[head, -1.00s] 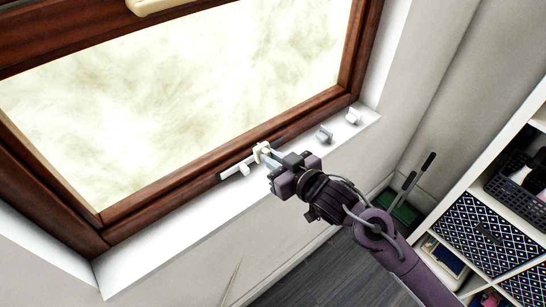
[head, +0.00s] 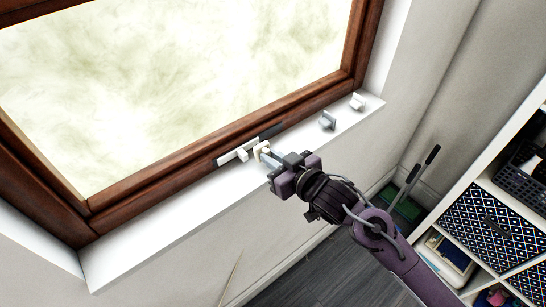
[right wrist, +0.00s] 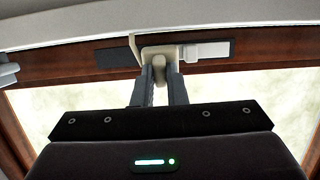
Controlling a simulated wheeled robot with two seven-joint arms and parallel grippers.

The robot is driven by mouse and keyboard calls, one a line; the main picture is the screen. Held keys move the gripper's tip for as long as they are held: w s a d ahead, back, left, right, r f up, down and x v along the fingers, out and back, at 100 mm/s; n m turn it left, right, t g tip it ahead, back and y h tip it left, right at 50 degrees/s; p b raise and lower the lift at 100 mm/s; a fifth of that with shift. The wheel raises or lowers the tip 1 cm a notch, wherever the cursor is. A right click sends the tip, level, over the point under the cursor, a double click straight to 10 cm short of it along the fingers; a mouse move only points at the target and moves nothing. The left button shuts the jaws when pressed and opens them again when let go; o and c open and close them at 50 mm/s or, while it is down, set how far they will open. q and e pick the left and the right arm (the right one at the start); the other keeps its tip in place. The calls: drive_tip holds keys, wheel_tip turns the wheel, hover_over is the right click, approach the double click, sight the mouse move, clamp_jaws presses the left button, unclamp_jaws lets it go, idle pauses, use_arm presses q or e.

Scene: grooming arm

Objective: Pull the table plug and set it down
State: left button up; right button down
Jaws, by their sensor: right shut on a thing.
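My right gripper (head: 267,161) is shut on a cream plug (head: 261,150), just in front of the window frame and over the sill. The plug also shows between the two fingers in the right wrist view (right wrist: 160,54). Behind it, a narrow socket strip with dark parts (head: 270,132) runs along the bottom of the window frame. A small white plug-like block (head: 242,155) sits at the strip beside the held plug. The held plug appears to be off the strip, though the exact gap is hard to judge. My left gripper is not in view.
Two small grey-white blocks (head: 327,120) (head: 357,101) stand on the right part of the white sill (head: 145,240). The sill's left part is bare. A shelf with patterned boxes (head: 490,232) stands at the right.

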drive_tip(key=shift+f, duration=0.4)
idle(0.6)
drive_tip(key=c, duration=1.4)
unclamp_jaws()
drive_tip(key=shift+o, duration=0.2)
drive_tip(key=b+v, duration=0.1)
drive_tip(key=v, duration=0.6)
drive_tip(key=shift+s+d+b, duration=0.2)
drive_tip(key=shift+s+b, duration=0.1)
